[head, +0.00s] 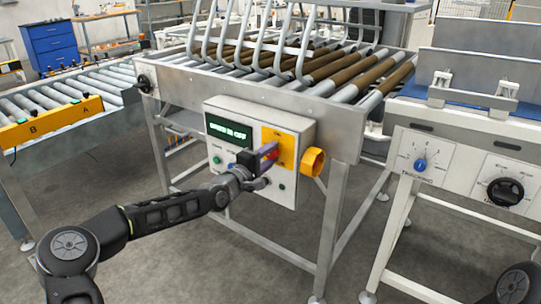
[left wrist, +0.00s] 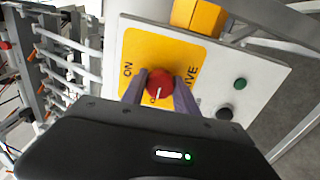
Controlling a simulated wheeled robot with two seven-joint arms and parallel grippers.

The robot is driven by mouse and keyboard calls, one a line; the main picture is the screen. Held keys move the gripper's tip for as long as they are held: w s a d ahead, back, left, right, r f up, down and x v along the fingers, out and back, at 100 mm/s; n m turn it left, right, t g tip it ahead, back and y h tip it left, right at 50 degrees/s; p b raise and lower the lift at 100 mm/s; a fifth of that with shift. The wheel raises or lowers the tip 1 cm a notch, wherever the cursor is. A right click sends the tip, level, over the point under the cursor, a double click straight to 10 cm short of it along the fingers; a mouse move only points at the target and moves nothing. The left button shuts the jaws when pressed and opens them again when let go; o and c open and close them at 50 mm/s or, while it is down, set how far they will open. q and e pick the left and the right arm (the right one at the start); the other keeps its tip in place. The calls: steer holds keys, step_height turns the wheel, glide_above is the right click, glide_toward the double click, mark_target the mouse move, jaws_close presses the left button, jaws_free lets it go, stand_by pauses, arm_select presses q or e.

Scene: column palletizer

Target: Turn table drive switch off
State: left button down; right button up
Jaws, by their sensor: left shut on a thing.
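The drive switch is a round red knob (left wrist: 160,82) on a yellow plate (head: 287,144) of the white control box (head: 291,193). My left gripper (head: 271,153) is shut on the knob, with one purple finger on each side in the left wrist view (left wrist: 160,95). The knob's white line points down in that view, towards lettering that starts with "O" and is partly hidden; "ON" stands to the upper left. The green-lit display (head: 229,132) seems to end in "OFF", but its text is blurred. My right gripper is not in view.
A yellow-orange part (head: 313,161) sticks out from the box's right side. A green button (head: 217,160) is at its left. A roller table (head: 330,75) with bent grey bars is above; a white machine with dials (head: 424,160) stands at right.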

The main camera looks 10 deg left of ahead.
arm_select(q)
steer(key=c, duration=0.9)
jaws_free()
steer(key=shift+c, duration=0.2)
steer(key=v, duration=0.7)
steer(key=shift+s, duration=0.4)
steer(key=shift+a, duration=0.1)
